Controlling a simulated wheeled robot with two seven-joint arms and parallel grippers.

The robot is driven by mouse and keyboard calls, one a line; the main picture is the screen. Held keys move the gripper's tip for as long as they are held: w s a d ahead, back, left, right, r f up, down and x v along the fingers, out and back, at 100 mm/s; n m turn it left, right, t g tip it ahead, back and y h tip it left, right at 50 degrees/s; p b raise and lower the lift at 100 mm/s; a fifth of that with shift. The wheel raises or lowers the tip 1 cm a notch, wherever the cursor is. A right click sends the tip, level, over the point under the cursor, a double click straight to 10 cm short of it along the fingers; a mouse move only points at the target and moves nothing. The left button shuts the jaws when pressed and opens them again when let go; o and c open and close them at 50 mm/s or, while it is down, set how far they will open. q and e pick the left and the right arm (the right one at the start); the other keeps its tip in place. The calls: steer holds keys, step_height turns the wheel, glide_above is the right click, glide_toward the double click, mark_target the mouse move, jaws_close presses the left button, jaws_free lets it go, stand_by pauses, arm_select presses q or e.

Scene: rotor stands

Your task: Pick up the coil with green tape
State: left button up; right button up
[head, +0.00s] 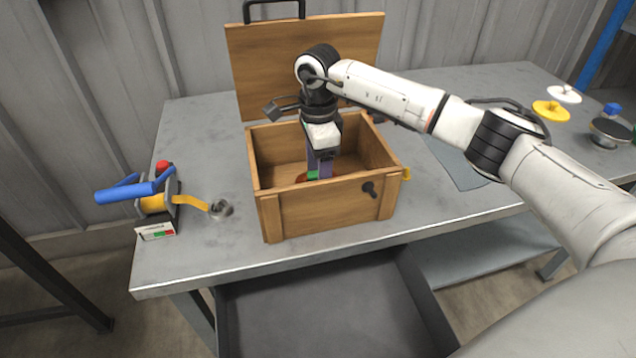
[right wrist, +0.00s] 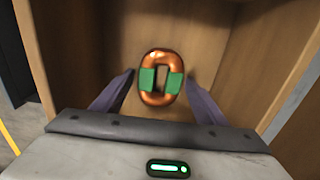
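The coil with green tape (right wrist: 146,82) is a copper-orange oval ring with green tape on both sides. It lies inside the open wooden box (head: 330,212). In the head view only a bit of the coil (head: 312,175) shows low in the box, beside my fingers. My right gripper (head: 319,176) reaches down into the box from above. In the right wrist view my right gripper (right wrist: 158,88) is open, with one finger on each side of the coil and gaps between. My left gripper is not in view.
The box lid (head: 300,60) stands open behind. A blue-handled tape tool (head: 155,200) is left of the box on the grey workbench (head: 190,262). A yellow rotor stand (head: 551,110) and a white one (head: 563,93) are at the far right. A dark tray (head: 330,310) is below the bench front.

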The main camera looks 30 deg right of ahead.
steer(key=c, duration=1.1)
steer(key=shift+r, duration=0.2)
